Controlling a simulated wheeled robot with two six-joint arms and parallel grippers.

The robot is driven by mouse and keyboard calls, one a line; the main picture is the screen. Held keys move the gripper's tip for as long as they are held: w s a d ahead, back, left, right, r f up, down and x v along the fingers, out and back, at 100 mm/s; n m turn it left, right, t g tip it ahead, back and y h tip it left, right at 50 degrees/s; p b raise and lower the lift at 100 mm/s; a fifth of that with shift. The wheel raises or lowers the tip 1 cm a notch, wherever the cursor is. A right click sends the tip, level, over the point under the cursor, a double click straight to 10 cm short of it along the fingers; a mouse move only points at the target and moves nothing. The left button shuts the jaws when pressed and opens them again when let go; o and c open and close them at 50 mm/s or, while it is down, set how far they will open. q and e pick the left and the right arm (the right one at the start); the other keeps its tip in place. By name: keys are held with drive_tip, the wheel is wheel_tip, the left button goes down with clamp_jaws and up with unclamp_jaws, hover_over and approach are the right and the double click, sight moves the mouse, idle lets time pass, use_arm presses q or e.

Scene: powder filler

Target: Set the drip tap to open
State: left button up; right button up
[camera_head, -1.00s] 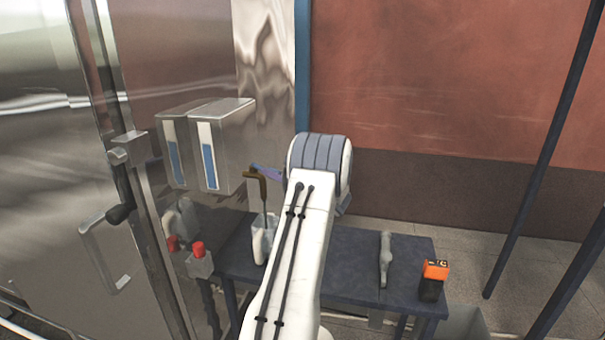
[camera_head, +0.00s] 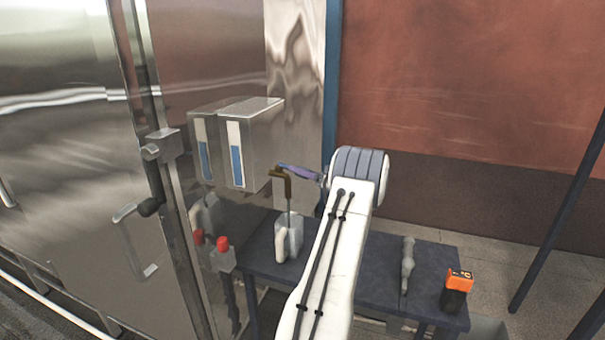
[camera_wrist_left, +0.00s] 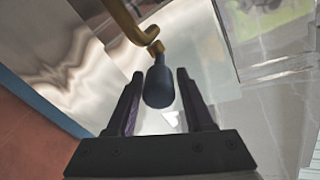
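The drip tap (camera_head: 280,172) is a bent brown-brass spout on the side of the steel machine. In the left wrist view its brass stem (camera_wrist_left: 132,25) ends in a dark, rounded handle (camera_wrist_left: 158,84). My left gripper (camera_head: 296,171) is right beside the tap in the head view, mostly hidden behind my arm's wrist. In the wrist view its two fingers (camera_wrist_left: 158,93) stand apart, one on each side of the handle, with narrow gaps visible. Contact cannot be made out. My right gripper is in neither view.
A white jug (camera_head: 288,240) stands below the tap on a dark table (camera_head: 377,270). A grey tool (camera_head: 407,262) and an orange-and-black device (camera_head: 458,288) are farther right. Red buttons (camera_head: 222,243) and a door handle (camera_head: 135,235) are at the left.

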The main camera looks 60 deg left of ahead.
use_arm(q)
drive_tip(key=shift+d+f, duration=0.1)
drive_tip(key=shift+d, duration=0.05)
drive_tip(key=shift+w+d, duration=0.15)
drive_tip(key=shift+d, duration=0.1)
drive_tip(key=b+v, duration=0.4)
drive_tip(key=v, duration=0.5)
drive_tip(key=shift+d, duration=0.4)
drive_tip(key=shift+w, duration=0.1)
